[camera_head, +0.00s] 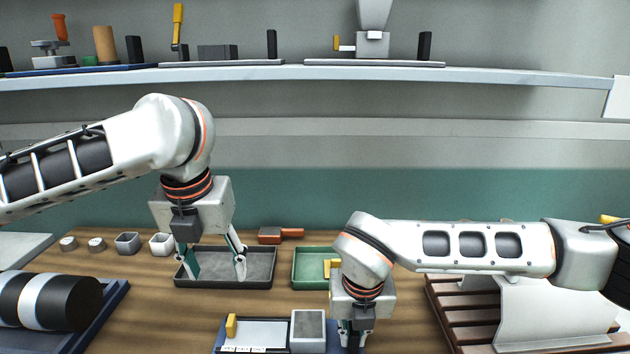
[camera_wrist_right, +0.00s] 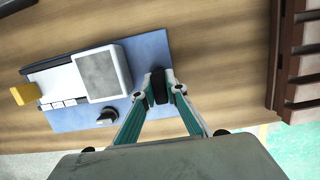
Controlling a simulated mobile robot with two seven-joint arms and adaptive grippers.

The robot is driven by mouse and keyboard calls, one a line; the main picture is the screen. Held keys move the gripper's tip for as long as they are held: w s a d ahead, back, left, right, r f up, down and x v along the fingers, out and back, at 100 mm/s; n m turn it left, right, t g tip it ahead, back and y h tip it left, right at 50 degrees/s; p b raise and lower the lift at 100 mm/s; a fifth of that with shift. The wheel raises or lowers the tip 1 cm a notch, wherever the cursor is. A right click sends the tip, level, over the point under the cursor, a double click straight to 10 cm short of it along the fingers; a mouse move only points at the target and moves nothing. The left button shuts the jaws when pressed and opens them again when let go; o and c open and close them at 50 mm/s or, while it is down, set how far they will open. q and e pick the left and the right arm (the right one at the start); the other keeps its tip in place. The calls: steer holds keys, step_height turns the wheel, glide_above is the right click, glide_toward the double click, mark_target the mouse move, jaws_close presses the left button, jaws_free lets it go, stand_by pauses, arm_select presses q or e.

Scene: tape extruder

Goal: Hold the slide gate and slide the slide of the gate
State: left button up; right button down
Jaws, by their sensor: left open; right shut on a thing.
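The slide gate has a blue base (camera_wrist_right: 75,121), a grey block (camera_wrist_right: 102,76) and a pale slide plate (camera_wrist_right: 61,82) with a yellow handle (camera_wrist_right: 24,93). In the head view, its grey block (camera_head: 308,328) and yellow handle (camera_head: 231,325) show at the bottom centre. The yellow handle is on the side away from my right gripper. My right gripper (camera_wrist_right: 163,86) is shut on a black post (camera_wrist_right: 157,88) at the end of the blue base. My left gripper (camera_head: 215,267) is open and empty above a dark tray, with the handle lower right of it.
The dark tray (camera_head: 257,284) and a green tray (camera_head: 304,284) lie behind the slide gate. A roller unit (camera_head: 50,300) stands at the left. A brown slatted rack (camera_head: 450,322) is at the right. Small cups (camera_head: 127,243) stand at the back left. A shelf (camera_head: 280,73) runs above.

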steer(key=c, duration=2)
jaws_free()
steer(key=shift+o, duration=0.2)
arm_select(q)
step_height(320, 180, up, 10)
steer(key=s+t+p, duration=0.1)
steer(key=p, duration=0.3)
steer(key=shift+p, duration=0.4)
arm_select(e)
steer(key=w+v, duration=0.1)
steer(key=v, duration=1.9)
steer(key=shift+w+r, duration=0.15)
steer(key=shift+w, duration=0.25)
arm_select(q)
steer(key=shift+f, duration=0.15)
